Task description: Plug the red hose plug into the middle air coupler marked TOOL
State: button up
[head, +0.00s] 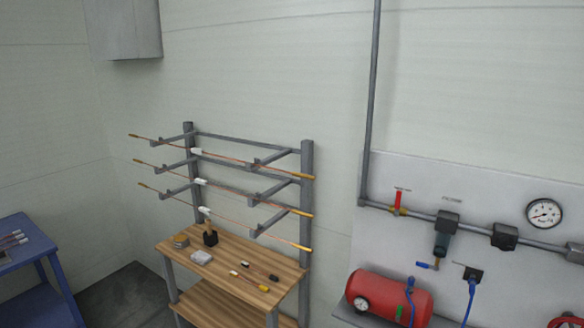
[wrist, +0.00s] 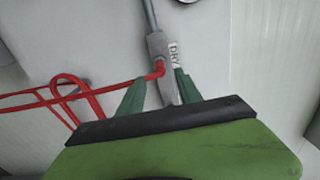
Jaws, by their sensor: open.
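In the wrist view, the red hose plug (wrist: 157,71) shows as a red elbow at the end of a red hose (wrist: 100,92). It overlaps a grey coupler (wrist: 157,44) whose white label (wrist: 173,52) seems to read DRY. I cannot tell whether the plug sits in this coupler or only in front of it. My gripper (wrist: 161,81) is open, with one green finger on each side of the grey body, close to the plug. Whether the fingers touch anything is unclear. A coupler marked TOOL is not readable in either view. My gripper is not in the head view.
In the head view, a wall panel (head: 400,180) carries a pipe, a red valve (head: 398,201), a filter (head: 445,235) and a gauge (head: 543,213). A red tank (head: 385,293) stands below. A wooden bench (head: 215,272) and rod rack (head: 307,190) are left. The red hose loops left in the wrist view.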

jog(key=x, duration=0.7)
jog(key=shift+w+d, duration=0.15)
jog(key=shift+w, duration=0.1)
jog(key=shift+c, duration=0.3)
dwell(0.3)
grip_shut()
jog(key=shift+s, duration=0.1)
dwell(1.3)
jog(key=shift+v, duration=3)
